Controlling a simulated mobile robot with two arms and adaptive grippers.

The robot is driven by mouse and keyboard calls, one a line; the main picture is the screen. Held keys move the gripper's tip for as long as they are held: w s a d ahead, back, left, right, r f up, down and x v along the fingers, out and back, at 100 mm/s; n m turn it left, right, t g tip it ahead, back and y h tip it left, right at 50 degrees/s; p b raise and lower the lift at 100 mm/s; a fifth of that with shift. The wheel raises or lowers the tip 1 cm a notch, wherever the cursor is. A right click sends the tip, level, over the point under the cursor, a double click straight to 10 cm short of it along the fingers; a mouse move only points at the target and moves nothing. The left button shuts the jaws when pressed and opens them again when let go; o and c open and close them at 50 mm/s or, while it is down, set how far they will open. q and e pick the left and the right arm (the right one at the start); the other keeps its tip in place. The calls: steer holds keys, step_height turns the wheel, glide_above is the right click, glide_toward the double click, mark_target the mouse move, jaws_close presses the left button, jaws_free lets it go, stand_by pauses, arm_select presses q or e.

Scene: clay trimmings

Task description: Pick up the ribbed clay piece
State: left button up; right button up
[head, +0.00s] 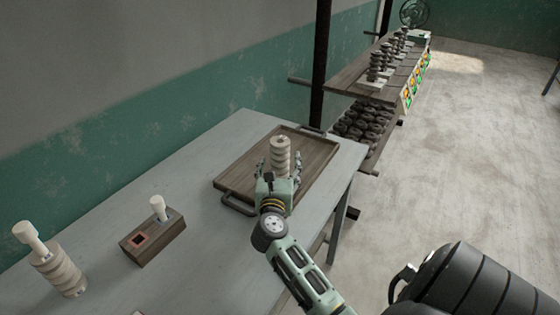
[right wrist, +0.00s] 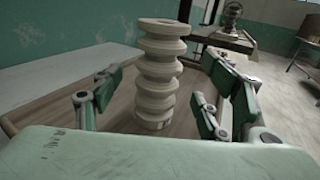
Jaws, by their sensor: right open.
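The ribbed clay piece (head: 280,152) is pale beige with stacked ridges and stands upright on a brown wooden tray (head: 236,180). In the right wrist view the ribbed clay piece (right wrist: 158,75) stands between and beyond the open fingers. My right gripper (head: 284,166) is open, low over the tray in front of the piece. In the right wrist view its fingers (right wrist: 160,108) spread to the left and right of the piece, with gaps visible. The foot of the piece is partly hidden by the gripper in the head view. My left gripper is not in view.
Another ribbed piece (head: 62,272) with a white top stands at the table's lower left. A wooden block (head: 153,241) with a white knob is nearby. A shelf (head: 352,78) with dark ribbed parts stands beyond the table. The grey tabletop (head: 205,165) is clear left of the tray.

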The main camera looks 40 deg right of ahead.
mark_target(279, 162)
steer(key=x, duration=0.4)
steer(key=shift+w, duration=0.2)
steer(key=shift+r, duration=0.1)
steer(key=shift+c, duration=0.3)
jaws_close()
steer(key=shift+r, duration=0.1)
